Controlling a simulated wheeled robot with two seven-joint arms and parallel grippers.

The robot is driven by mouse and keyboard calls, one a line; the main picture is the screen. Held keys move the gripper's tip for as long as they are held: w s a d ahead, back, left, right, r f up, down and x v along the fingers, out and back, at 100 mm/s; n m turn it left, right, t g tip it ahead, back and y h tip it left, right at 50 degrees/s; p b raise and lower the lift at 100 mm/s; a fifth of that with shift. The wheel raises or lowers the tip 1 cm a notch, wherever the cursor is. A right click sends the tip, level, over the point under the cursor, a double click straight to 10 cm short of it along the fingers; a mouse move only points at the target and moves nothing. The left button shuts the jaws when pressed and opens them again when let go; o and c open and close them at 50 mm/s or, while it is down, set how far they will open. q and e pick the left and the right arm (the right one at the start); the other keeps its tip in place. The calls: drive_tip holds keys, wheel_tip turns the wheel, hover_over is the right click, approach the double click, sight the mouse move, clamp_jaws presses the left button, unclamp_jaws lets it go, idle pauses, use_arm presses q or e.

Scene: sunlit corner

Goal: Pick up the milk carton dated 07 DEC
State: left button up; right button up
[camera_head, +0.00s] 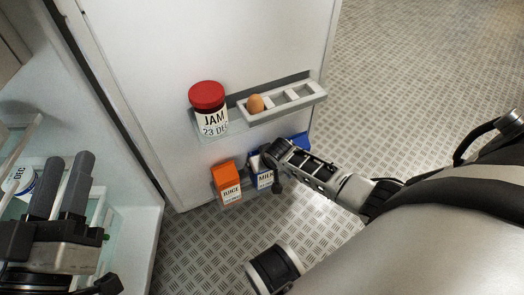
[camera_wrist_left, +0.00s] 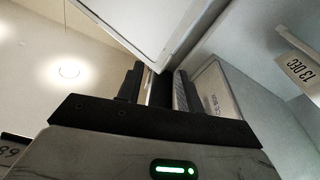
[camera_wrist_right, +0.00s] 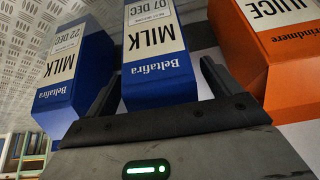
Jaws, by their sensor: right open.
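The milk carton dated 07 DEC (camera_wrist_right: 158,65) is blue with a cream label, upside down in the right wrist view. My right gripper (camera_wrist_right: 160,85) is open with one finger on each side of it; I cannot tell whether they touch it. In the head view a milk carton (camera_head: 265,180) stands on the lower door shelf, partly hidden by my right gripper (camera_head: 280,158). A second milk carton, dated 22 DEC (camera_wrist_right: 72,65), stands beside it. My left gripper (camera_head: 67,160) is at the far left with a narrow gap between its fingers.
An orange juice carton (camera_head: 227,184) stands left of the milk, close to my right gripper. Above are a red-lidded jam jar dated 23 DEC (camera_head: 208,107) and an egg (camera_head: 255,103) in a holder (camera_head: 310,92). A 13 DEC label (camera_wrist_left: 301,66) shows near my left gripper.

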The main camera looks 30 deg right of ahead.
clamp_jaws()
drive_tip(key=shift+w+r, duration=0.1)
drive_tip(key=shift+r, duration=0.05)
drive_tip(key=shift+r, duration=0.15)
